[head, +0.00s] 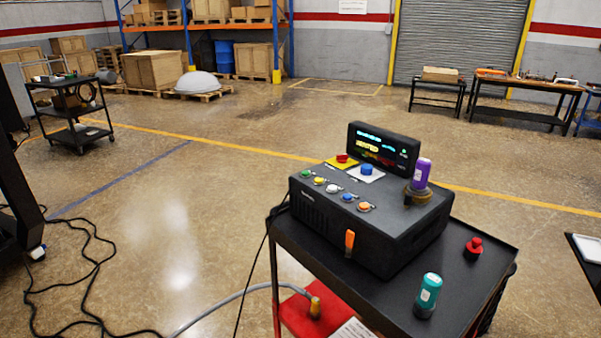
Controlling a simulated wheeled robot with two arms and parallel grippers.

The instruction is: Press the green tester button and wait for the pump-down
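A black tester box (395,240) stands on a dark cart top (455,290) at centre right. A row of small coloured buttons runs along its front edge. The green button (306,174) is at the left end of that row, with nothing over it. A display (383,148) at the back of the box shows lit text, too small to read surely, and a green dot. A red button (342,159) on a yellow plate and a blue button (367,170) on a white plate are behind the row. Neither of my grippers is in view.
A purple-capped piece (421,173) stands on the box's right side. A teal cylinder (428,294) and a red knob (473,248) are on the cart top. An orange lever (350,241) is on the box front. Cables (85,270) lie on the left floor; the middle floor is clear.

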